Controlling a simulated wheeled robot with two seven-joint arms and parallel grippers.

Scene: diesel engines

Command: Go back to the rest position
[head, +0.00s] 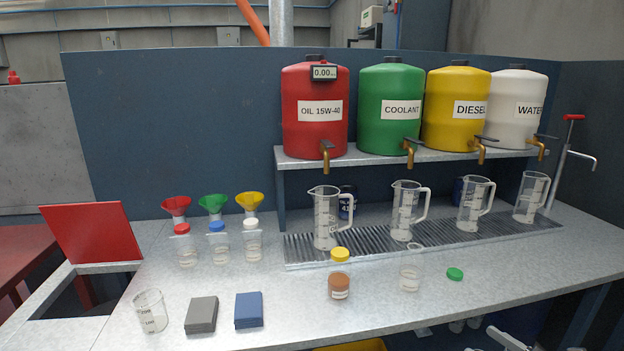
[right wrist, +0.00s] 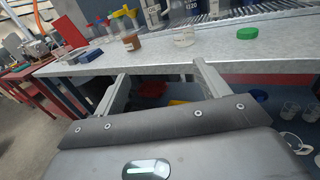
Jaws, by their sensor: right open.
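My right gripper (right wrist: 160,85) is open and empty in the right wrist view. Its two fingers are apart, below and in front of the bench edge, touching nothing. Pale grey parts low at the right of the head view may belong to my right arm; I cannot tell. My left gripper is not in view. On the metal bench (head: 370,310) stand a jar of brown contents (head: 340,287), a clear jar (head: 410,279) and a green lid (head: 455,274). The green lid also shows in the right wrist view (right wrist: 247,33).
Red (head: 315,110), green (head: 390,105), yellow (head: 456,108) and white (head: 514,105) tanks stand on a shelf above several measuring jugs. Left are funnels, capped bottles, a beaker (head: 151,311), grey (head: 201,315) and blue (head: 249,310) blocks, and an opening with a raised red lid (head: 93,232).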

